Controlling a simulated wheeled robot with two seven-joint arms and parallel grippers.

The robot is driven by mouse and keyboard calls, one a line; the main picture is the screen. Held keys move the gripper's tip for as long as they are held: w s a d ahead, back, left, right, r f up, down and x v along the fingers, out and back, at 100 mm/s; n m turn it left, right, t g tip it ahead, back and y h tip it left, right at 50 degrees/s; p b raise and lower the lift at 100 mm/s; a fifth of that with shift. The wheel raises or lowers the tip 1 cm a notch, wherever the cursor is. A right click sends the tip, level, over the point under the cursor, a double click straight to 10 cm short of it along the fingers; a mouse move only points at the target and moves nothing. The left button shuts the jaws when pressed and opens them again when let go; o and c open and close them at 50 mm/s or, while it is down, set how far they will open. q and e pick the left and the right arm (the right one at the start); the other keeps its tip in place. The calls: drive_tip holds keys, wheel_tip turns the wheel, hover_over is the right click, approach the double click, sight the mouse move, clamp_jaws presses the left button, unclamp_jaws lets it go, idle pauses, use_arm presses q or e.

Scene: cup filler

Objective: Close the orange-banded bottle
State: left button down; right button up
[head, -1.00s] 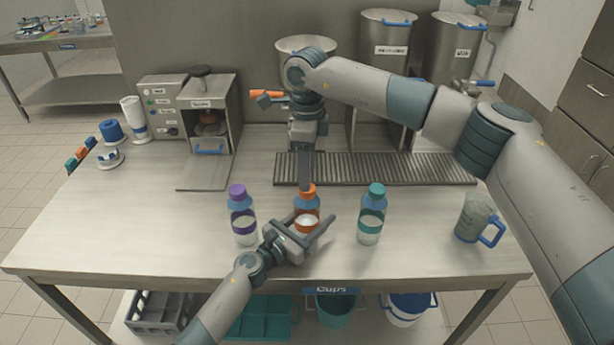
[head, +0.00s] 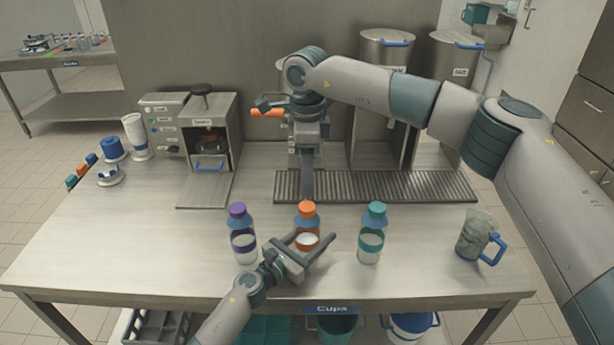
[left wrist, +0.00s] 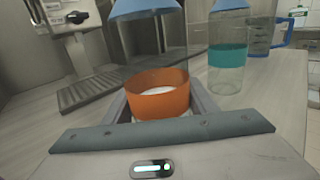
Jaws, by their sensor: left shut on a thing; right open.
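The orange-banded bottle (head: 306,223) stands upright at the front middle of the bench, with a blue shoulder and white contents. Its orange cap (head: 307,208) sits on top; I cannot tell how tight it is. My left gripper (head: 314,243) is shut on the bottle at its band. The left wrist view shows the orange band (left wrist: 158,97) between the fingers and the blue shoulder (left wrist: 145,9) above. My right gripper (head: 307,195) points down just above or behind the cap. It is open, with its fingers lined up so the gap is hidden.
A purple-banded bottle (head: 241,243) stands close on the left and a teal-banded bottle (head: 371,243) on the right. A jug with a blue handle (head: 476,240) stands further right. A drip grate (head: 400,187) lies behind. The left front of the bench is clear.

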sight(307, 206)
drive_tip(key=shift+f, duration=0.1)
drive_tip(key=shift+f, duration=3.9)
drive_tip(key=c, duration=1.1)
drive_tip(key=o, duration=1.2)
drive_tip(key=shift+o, duration=0.2)
drive_tip(key=shift+r, duration=0.1)
wheel_tip(307, 206, up, 12)
